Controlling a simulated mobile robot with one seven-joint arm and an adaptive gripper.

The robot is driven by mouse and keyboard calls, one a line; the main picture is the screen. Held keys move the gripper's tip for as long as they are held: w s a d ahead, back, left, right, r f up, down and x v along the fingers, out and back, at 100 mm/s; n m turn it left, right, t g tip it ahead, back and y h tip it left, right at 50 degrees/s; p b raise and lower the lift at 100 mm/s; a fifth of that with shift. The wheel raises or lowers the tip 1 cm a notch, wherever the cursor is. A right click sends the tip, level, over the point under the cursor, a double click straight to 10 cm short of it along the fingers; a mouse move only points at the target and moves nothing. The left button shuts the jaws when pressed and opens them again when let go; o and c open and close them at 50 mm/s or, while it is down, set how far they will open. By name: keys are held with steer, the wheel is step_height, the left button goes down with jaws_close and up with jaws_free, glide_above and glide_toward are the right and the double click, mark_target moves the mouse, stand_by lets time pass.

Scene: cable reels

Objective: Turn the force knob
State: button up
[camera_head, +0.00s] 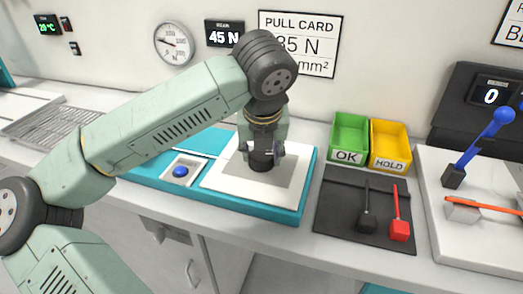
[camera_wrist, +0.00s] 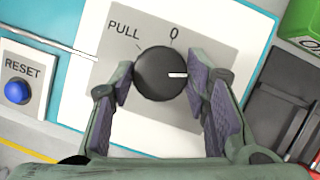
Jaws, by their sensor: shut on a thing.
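The force knob (camera_wrist: 155,80) is a round black dial on a grey plate (camera_wrist: 215,48) marked PULL and 0. Its white pointer line faces right in the wrist view, past the 0 mark. My gripper (camera_wrist: 160,84) reaches down over the knob, with one purple-padded finger on each side, shut on it. In the head view, the knob (camera_head: 261,161) shows dark under my gripper (camera_head: 265,152). A wall display (camera_head: 224,33) reads 45 N. The pull card (camera_head: 300,42) beside it is partly hidden by my arm, so its first digit is unclear.
A blue RESET button (camera_head: 180,171) sits left of the plate on the teal panel (camera_head: 300,200). Right of it are a green OK bin (camera_head: 348,137), a yellow HOLD bin (camera_head: 390,144) and a dark mat (camera_head: 335,220) with black and red tools.

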steer(key=shift+f+b, duration=0.1)
steer(key=shift+b, duration=0.3)
steer(key=shift+a+f+m+h+b, duration=0.1)
steer(key=shift+m+h+b, duration=0.4)
steer(key=shift+m+b, duration=0.6)
steer(key=m+h+b, duration=0.1)
steer(key=m+b, duration=0.1)
steer(key=m, duration=0.1)
steer(key=m+g+h+b, duration=0.1)
steer(key=m, duration=0.3)
steer(key=shift+w+a, duration=0.1)
steer(key=shift+w+a+r+m+g+h, duration=0.1)
steer(key=shift+m+g+h, duration=0.3)
steer(key=shift+m, duration=0.75)
steer(key=shift+r+m+g+h, duration=0.1)
steer(key=shift+m+g+h, duration=0.25)
steer(key=shift+m, duration=0.8)
steer(key=o, duration=1.1)
steer(key=shift+o, duration=0.2)
